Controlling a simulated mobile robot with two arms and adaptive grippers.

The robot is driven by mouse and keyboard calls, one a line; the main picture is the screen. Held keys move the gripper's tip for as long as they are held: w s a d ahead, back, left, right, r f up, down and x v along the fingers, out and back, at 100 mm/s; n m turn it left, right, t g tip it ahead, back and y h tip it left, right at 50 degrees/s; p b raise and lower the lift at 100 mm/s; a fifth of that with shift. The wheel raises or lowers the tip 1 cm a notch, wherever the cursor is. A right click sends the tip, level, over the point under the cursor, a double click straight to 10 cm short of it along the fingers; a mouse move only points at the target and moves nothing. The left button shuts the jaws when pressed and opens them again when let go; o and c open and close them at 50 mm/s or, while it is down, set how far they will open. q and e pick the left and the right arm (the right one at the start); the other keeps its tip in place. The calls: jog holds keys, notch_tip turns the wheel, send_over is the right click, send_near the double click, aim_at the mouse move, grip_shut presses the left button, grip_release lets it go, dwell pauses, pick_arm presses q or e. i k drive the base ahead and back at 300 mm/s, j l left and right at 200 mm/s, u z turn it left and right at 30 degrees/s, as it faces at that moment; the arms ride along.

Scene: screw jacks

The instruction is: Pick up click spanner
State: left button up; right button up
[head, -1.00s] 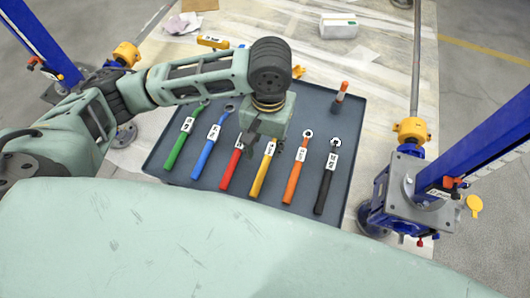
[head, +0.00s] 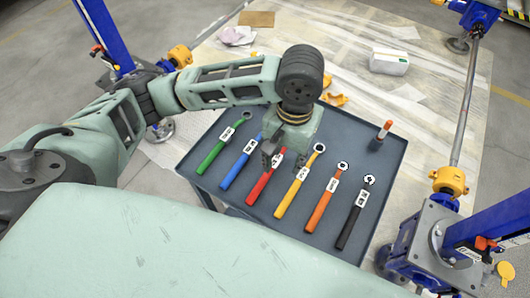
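A row of coloured spanners lies on a dark grey tray table (head: 352,127): green (head: 210,158), blue (head: 234,171), red (head: 260,188), yellow (head: 289,197), orange (head: 320,211) and black (head: 348,228). Each has a white label too small to read, so I cannot tell which is the click spanner. My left gripper (head: 277,157) points down over the upper end of the red spanner, its fingers apart with nothing seen held. The gripper hides the red spanner's head. Whether it touches the spanner is unclear. My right gripper is not in view.
An orange-topped tool (head: 382,134) stands upright at the tray's back right. Blue jack stands with yellow collars (head: 449,181) flank the table. A white box (head: 388,62) and a rag (head: 237,36) lie on the floor sheet behind.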

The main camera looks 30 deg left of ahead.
aim_at(277, 160)
jog(key=u, duration=0.7)
